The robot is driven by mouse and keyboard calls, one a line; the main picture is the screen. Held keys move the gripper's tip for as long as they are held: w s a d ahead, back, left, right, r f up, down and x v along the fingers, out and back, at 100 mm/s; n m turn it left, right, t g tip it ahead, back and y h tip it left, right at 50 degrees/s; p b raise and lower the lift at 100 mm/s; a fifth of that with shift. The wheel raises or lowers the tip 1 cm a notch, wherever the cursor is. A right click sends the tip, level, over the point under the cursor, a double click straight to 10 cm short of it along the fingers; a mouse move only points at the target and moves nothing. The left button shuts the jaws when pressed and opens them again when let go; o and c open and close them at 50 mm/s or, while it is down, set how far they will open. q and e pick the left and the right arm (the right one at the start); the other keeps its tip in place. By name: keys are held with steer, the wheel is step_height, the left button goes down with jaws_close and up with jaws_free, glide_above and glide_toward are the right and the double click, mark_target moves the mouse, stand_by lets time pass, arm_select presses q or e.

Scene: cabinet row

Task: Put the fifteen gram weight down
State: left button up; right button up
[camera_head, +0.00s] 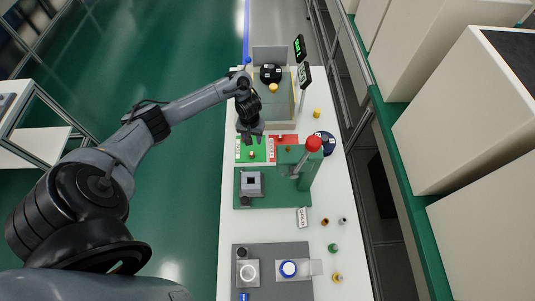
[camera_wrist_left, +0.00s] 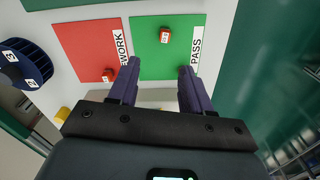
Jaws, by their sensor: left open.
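My left gripper (camera_head: 251,133) is open and empty. A yellow weight-like piece (camera_head: 273,87) sits on top of the scale box. Another yellow piece (camera_head: 317,113) stands on the table right of the box; a yellow piece (camera_wrist_left: 62,114) also shows in the left wrist view. I cannot read which one is fifteen grams. My right gripper is not in view.
The green PASS mat (camera_wrist_left: 150,60) and red REWORK mat (camera_wrist_left: 80,40) each carry a small red piece. A dark round holder (camera_head: 324,143) stands right of them. A red-knobbed press (camera_head: 313,144) stands nearer. Small loose parts lie along the table's right side.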

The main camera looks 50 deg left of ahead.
arm_select(q)
steer(key=f, duration=0.1)
steer(key=b, duration=0.4)
glide_above(252, 153)
step_height(252, 153, down, 4)
steer(key=shift+w+f, duration=0.1)
steer(key=shift+a+f, duration=0.15)
steer(key=shift+f, duration=0.3)
steer(key=shift+f+b, duration=1.1)
steer(key=shift+f, duration=1.25)
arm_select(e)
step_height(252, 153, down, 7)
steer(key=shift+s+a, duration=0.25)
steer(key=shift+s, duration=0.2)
arm_select(q)
jaws_close()
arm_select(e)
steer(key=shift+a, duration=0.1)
